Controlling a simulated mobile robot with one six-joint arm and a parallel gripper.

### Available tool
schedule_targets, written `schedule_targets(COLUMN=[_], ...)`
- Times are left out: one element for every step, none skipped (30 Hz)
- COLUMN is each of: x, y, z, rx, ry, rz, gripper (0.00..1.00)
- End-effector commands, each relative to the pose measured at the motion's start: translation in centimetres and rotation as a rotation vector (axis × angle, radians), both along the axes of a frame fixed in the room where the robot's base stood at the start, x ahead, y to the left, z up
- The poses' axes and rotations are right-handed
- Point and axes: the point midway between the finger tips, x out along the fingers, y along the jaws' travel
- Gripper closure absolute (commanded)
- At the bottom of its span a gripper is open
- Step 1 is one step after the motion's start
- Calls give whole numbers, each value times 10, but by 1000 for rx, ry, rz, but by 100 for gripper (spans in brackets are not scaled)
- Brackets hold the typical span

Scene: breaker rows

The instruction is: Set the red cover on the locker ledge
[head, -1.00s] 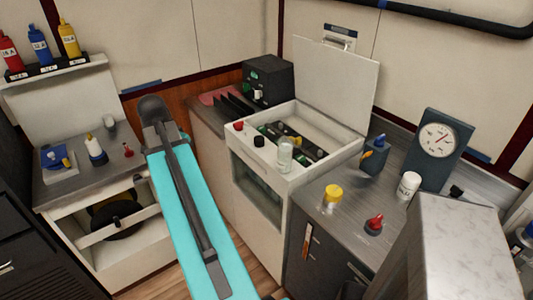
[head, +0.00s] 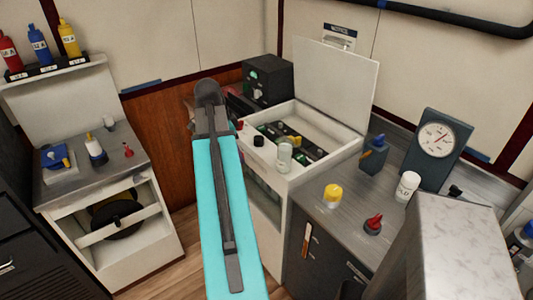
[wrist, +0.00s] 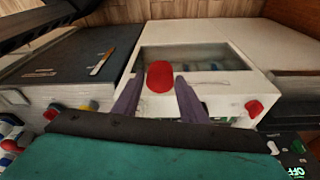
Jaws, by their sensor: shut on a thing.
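In the wrist view, the red cover (wrist: 160,76) is a rounded red piece between the two purple fingertips of my gripper (wrist: 158,84), which is shut on it. It appears in front of the white locker (wrist: 228,92), apparently above its front part. In the head view, my arm hides the gripper and the held cover. The white locker (head: 281,182) stands with its lid raised and breaker rows inside. Its front ledge bears a black knob (head: 258,141) and a clear jar (head: 284,157). A red knob (wrist: 255,108) shows at the ledge in the wrist view.
Right of the locker, a grey counter holds a yellow-capped jar (head: 332,194), a red-topped item (head: 373,224), a white bottle (head: 407,186) and a gauge (head: 436,139). The raised lid (head: 335,82) stands behind the locker. A black box (head: 268,79) stands behind left.

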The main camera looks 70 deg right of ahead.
Motion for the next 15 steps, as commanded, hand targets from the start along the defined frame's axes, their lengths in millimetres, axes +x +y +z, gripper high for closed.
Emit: schedule_targets(x=[0, 0, 0, 0, -1, -2, -3, -4, -6, -7, -10, -12, -14, -16, -20], y=[0, 0, -1, -1, -3, -5, -7, -10, -14, -17, -22, -27, -32, -37, -44], z=[0, 0, 0, 0, 0, 0, 0, 0, 0, 0, 0, -1, -1, -1, -1], rx=[0, 0, 0, 0, 0, 0, 0, 0, 0, 0, 1, 1, 0, 0, 0], ry=[0, 0, 0, 0, 0, 0, 0, 0, 0, 0, 1, 1, 0, 0, 0], rz=[0, 1, 1, 0, 0, 0, 0, 0, -1, -1, -1, -1, -1, -2, -2], gripper=[83, 83, 83, 83, 83, 83, 83, 83, 83, 83, 83, 83, 83, 83, 83])
